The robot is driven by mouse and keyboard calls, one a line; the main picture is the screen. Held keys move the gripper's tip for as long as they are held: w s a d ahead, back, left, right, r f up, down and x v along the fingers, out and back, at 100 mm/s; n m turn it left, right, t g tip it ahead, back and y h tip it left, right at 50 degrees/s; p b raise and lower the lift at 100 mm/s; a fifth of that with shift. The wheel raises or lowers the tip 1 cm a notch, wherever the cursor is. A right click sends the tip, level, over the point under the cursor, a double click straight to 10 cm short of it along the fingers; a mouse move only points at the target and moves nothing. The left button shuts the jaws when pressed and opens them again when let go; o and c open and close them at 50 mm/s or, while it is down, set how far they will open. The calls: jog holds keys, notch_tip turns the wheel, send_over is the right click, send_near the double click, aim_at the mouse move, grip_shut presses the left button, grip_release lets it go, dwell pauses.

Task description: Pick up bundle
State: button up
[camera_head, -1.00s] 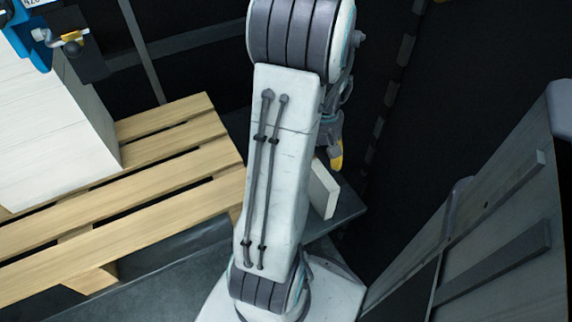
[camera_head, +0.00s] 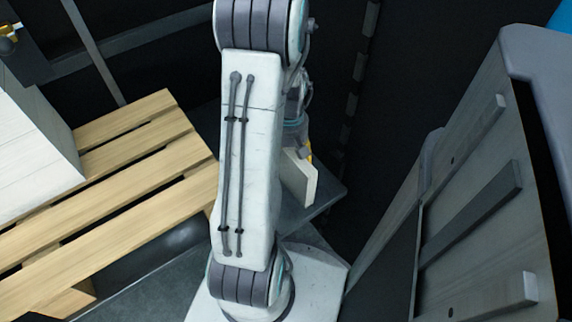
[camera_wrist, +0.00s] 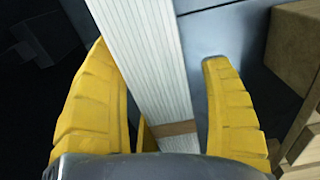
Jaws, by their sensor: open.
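The bundle (camera_wrist: 140,60) is a pale, ribbed stack with a brown band near its lower end in the wrist view. It runs diagonally between the two yellow fingers of my gripper (camera_wrist: 158,58). The fingers are spread, with a clear gap at the right finger; I cannot tell whether the left finger touches. In the head view the bundle (camera_head: 299,182) is a small pale slab on a dark grey surface, partly hidden by my arm. A bit of my yellow gripper (camera_head: 308,153) shows right at its upper edge.
A wooden pallet (camera_head: 130,190) bears a large white stack (camera_head: 35,150) at the left. A grey panel with dark bars (camera_head: 490,190) stands at the right. Wooden pieces (camera_wrist: 295,50) lie close to the right finger in the wrist view.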

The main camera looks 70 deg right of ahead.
jog(key=shift+f, duration=0.1)
jog(key=shift+c, duration=0.3)
jog(key=c, duration=1.2)
jog(key=shift+c, duration=0.6)
